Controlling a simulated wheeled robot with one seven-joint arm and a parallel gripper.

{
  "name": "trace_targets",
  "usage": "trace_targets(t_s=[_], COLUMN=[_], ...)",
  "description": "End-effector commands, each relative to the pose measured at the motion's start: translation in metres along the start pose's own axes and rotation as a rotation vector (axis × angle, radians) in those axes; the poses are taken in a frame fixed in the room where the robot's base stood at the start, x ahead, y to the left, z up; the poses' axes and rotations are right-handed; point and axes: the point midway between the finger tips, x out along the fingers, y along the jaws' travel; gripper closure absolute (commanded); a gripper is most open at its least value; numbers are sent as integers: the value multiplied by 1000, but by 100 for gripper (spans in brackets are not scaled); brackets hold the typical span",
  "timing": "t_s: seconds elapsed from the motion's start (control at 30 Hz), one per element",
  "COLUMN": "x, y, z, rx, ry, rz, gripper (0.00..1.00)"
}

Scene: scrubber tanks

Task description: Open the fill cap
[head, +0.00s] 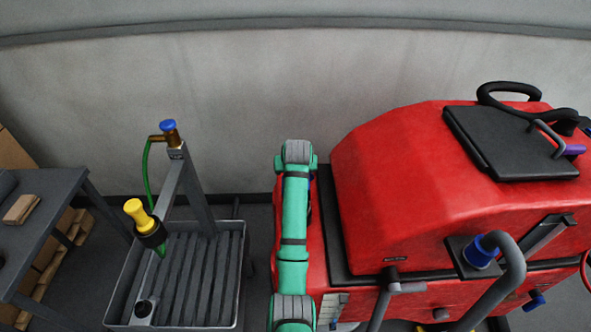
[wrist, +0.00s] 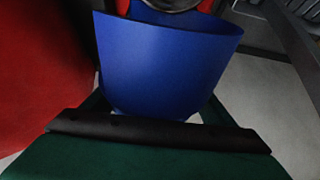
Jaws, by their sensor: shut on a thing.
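A blue part, which looks like the fill cap (wrist: 168,65), fills the middle of the wrist view as a broad, smooth blue wall, wider at its top edge. Just beyond that edge is a dark round shape with a grey rim (wrist: 172,6), cut off by the frame; I cannot tell whether it is the open filler neck. My gripper (wrist: 158,130) shows as a black and green edge below the blue part and is shut on it. In the head view, my green arm reaches to the left end of the red scrubber (head: 430,190) and hides the grasp.
A grey drain tray stand (head: 118,310) with a green hose, a yellow-handled nozzle (head: 138,215) and a blue-topped tap (head: 168,130) stands left of the arm. A dark table (head: 50,185) is farther left. Grey floor shows between stand and arm.

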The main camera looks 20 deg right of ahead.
Motion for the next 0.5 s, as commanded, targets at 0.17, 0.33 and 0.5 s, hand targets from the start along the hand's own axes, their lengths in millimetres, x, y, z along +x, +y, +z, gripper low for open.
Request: trace_targets(t_s=[0.17,0.33,0.5], x=[-14,-24,-34], y=[-3,-2,-2], z=[-7,-11,-14], rx=[-4,-4,-4], ry=[9,13,14], rz=[-2,-1,-1], gripper=[27,27,27])
